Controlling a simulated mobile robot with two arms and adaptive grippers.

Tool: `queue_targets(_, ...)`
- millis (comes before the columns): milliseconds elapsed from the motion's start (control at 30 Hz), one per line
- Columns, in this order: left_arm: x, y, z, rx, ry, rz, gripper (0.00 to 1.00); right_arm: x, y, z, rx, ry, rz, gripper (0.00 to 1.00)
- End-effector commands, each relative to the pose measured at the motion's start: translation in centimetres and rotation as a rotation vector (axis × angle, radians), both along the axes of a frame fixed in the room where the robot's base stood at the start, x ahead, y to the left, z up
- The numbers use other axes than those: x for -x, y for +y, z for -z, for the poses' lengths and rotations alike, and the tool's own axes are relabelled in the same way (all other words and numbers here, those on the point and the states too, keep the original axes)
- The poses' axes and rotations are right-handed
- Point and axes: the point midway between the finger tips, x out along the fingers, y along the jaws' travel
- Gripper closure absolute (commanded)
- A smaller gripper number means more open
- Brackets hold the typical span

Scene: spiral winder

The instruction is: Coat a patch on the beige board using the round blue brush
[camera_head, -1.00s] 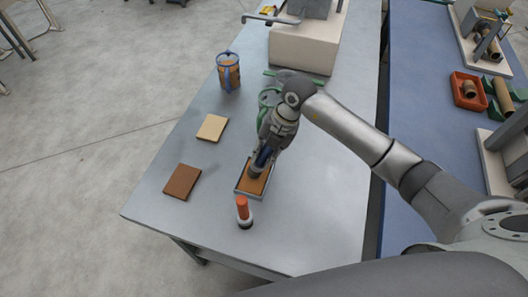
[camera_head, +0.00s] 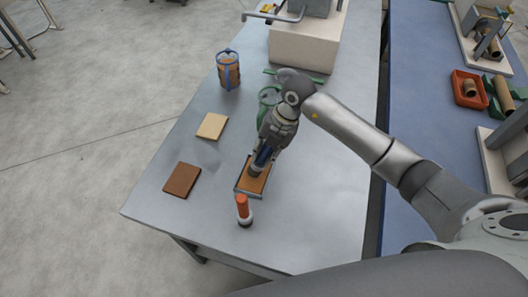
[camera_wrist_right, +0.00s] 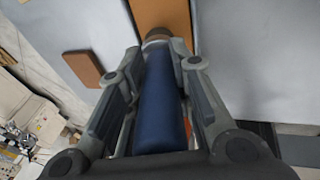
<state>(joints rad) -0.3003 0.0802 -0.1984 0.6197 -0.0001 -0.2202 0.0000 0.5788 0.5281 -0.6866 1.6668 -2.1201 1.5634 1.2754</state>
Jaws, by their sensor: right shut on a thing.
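The beige board (camera_head: 212,126) lies flat on the grey table, left of my right gripper. My right gripper (camera_head: 262,160) is shut on the round blue brush (camera_head: 261,157), whose blue handle also shows in the right wrist view (camera_wrist_right: 160,105). The brush points down over a shallow tray (camera_head: 238,189) with an orange-brown inside, which shows in the right wrist view (camera_wrist_right: 165,14) too. The brush head is at the tray's inside; I cannot tell how firmly it touches. My left gripper is not in view.
A brown board (camera_head: 182,180) lies left of the tray. An orange-topped cylinder (camera_head: 243,211) stands just in front of the tray. A blue-framed container (camera_head: 229,70) and a green object (camera_head: 268,97) are farther back. Bare table lies between the boards and the tray.

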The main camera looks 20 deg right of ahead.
Motion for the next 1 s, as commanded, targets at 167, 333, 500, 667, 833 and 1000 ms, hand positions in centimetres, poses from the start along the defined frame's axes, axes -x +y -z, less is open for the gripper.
queue_targets(167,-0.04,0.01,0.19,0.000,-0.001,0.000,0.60,-0.01,-0.01,0.26,0.000,0.000,0.000,1.00)
queue_targets(333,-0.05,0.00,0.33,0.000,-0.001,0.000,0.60,0.00,-0.01,0.47,0.000,0.000,0.000,1.00)
queue_targets(500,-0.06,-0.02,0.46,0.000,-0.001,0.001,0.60,-0.01,-0.02,0.68,0.000,0.000,0.000,1.00)
queue_targets(667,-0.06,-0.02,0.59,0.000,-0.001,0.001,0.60,0.00,-0.02,0.87,0.000,0.000,0.000,1.00)
queue_targets(833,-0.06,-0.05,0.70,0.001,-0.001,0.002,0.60,0.00,-0.02,1.03,0.000,0.000,0.000,1.00)
queue_targets(1000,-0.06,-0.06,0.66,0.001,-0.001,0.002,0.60,0.00,-0.02,1.00,0.000,0.000,0.000,1.00)
